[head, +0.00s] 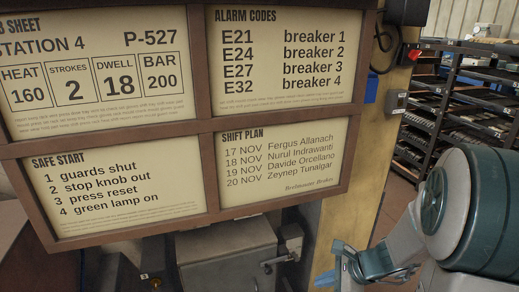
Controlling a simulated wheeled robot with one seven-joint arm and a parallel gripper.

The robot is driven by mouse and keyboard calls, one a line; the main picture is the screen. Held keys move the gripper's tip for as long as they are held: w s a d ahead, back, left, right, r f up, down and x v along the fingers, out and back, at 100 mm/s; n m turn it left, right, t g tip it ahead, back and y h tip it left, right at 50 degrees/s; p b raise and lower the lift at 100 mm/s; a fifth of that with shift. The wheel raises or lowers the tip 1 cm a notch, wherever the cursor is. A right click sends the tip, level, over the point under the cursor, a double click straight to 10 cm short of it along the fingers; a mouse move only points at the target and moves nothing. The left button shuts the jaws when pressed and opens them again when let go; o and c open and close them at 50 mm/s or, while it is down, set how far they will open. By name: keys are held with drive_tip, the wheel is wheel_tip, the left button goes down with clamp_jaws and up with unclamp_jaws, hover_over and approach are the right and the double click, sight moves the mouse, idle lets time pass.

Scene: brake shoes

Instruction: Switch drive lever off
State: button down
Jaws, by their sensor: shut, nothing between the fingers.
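A grey metal box (230,258) stands at the bottom centre, below the framed board. A dark handle (283,260) sticks out from its right side. I cannot tell whether this is the drive lever, and I can read no on or off mark on it. My gripper (352,268), grey and blue, is at the lower right, to the right of the handle and apart from it in the picture. Its fingers are shut with nothing between them. The lower part of the box is cut off by the frame.
A brown framed board (208,128) with printed sheets fills the upper left and hides what is behind it. A yellow post (350,205) carries a small grey switch box (396,102) and a red knob (415,54). Dark shelves (465,105) stand at the back right.

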drive_tip(key=s+r+n+h+p, duration=0.2)
drive_tip(key=s+r+n+p, duration=0.2)
drive_tip(key=r, duration=0.7)
drive_tip(key=s+r+n+h+p, duration=0.2)
drive_tip(key=s+r+n+p, duration=0.2)
drive_tip(key=r+n+p, duration=0.5)
drive_tip(key=s+a+r+n+g+h+p, duration=0.1)
drive_tip(key=s+r+n+p, duration=0.3)
drive_tip(key=r+p, duration=0.5)
wheel_tip(320, 180, up, 6)
drive_tip(key=n+h, duration=0.1)
drive_tip(key=n, duration=0.1)
drive_tip(key=shift+f+n+h, duration=0.25)
drive_tip(key=shift+n+h, duration=0.05)
